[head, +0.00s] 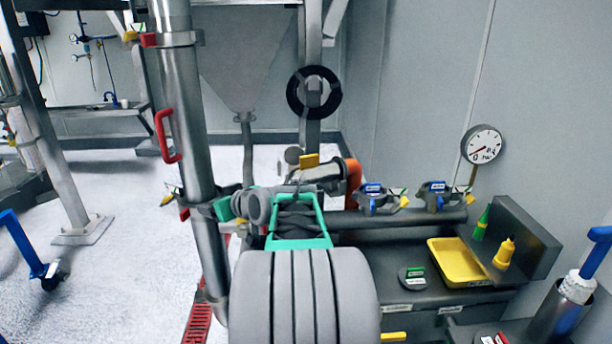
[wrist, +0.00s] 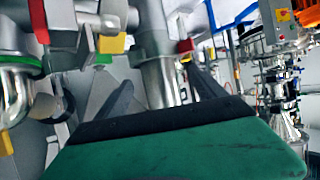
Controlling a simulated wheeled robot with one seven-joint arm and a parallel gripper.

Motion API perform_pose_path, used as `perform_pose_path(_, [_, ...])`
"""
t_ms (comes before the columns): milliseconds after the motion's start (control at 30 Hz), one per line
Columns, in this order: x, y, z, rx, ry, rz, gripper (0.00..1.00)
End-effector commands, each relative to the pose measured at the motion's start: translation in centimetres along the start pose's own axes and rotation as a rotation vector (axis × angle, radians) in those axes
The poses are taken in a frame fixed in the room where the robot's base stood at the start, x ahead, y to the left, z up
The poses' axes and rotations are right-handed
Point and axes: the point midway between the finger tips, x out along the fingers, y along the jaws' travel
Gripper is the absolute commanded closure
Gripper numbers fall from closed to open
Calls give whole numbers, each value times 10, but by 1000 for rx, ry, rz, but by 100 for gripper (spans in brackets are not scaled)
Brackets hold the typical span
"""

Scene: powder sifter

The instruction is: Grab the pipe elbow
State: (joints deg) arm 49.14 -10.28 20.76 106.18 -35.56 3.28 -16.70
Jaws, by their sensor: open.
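An orange pipe elbow (head: 352,172) curves down at the right end of a short grey pipe in the head view, just beyond my arm. A shiny bent metal pipe (wrist: 14,95) shows at the left of the wrist view; I cannot tell whether it joins the orange elbow. My gripper (wrist: 160,78) is open, with two dark fingers spread and nothing held between them. A silver vertical pipe (wrist: 160,82) shows beyond the gap between the fingers. In the head view my arm hides the fingertips and much of the pipework in front.
A steel column (head: 185,110) with a red handle (head: 166,137) stands left of my arm. Blue-handled valves (head: 372,190) sit right of the elbow. A bench holds a yellow tray (head: 448,270) and small bottles (head: 504,254). Floor at left is mostly clear.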

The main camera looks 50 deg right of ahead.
Motion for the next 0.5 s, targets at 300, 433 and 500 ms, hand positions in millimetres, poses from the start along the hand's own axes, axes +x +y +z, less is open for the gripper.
perform_pose_path(300, [-78, 229, -28, 41, 417, 275, 20])
perform_pose_path(433, [-83, 256, -5, 70, 428, 296, 20])
perform_pose_path(500, [-80, 258, -8, 72, 430, 294, 20])
